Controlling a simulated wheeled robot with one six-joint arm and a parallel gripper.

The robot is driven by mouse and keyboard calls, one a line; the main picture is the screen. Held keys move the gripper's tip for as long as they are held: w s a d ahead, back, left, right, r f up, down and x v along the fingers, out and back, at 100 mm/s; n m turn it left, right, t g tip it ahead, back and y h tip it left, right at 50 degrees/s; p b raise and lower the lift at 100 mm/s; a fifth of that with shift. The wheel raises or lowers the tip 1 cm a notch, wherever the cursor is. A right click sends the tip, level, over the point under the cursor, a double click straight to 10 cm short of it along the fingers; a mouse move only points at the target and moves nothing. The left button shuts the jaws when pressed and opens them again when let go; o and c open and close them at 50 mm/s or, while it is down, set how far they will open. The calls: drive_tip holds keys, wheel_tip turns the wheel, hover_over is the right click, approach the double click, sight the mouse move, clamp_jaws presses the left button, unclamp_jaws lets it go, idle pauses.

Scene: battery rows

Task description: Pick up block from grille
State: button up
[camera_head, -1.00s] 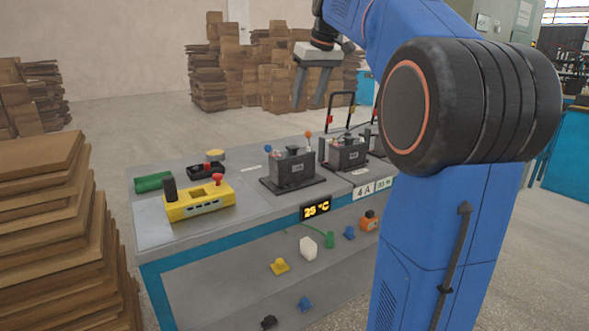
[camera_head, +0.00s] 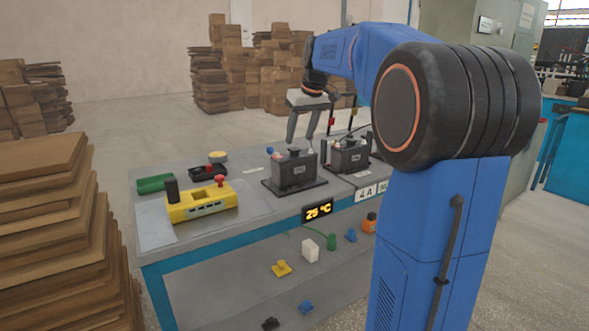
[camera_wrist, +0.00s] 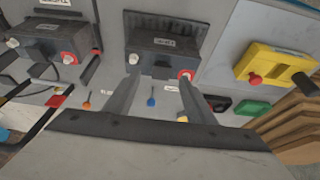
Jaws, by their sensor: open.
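My gripper (camera_head: 301,140) is open and empty, above the bench and over the nearer dark battery-like block (camera_head: 294,172). That block sits upright on a flat black base (camera_head: 318,190). In the wrist view the open fingers (camera_wrist: 160,82) reach toward its end; the block (camera_wrist: 160,45) shows a label, one white and one red terminal. No contact is clear. A second similar block (camera_head: 349,157) stands on its own base further back, and also shows in the wrist view (camera_wrist: 50,48). I cannot tell which surface is the grille.
A yellow box with a red knob (camera_head: 201,203), a green piece (camera_head: 155,184) and a black device (camera_head: 207,172) lie left on the bench. A lower shelf (camera_head: 225,290) holds a white block (camera_head: 310,251) and several small coloured parts. Stacked brown boards (camera_head: 45,220) stand left.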

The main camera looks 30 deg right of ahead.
sight(295, 149)
drive_tip(key=shift+x, duration=2.4)
drive_tip(key=shift+w+a+r, duration=0.1)
drive_tip(key=shift+a, duration=0.05)
clamp_jaws()
drive_tip(key=shift+r, duration=0.1)
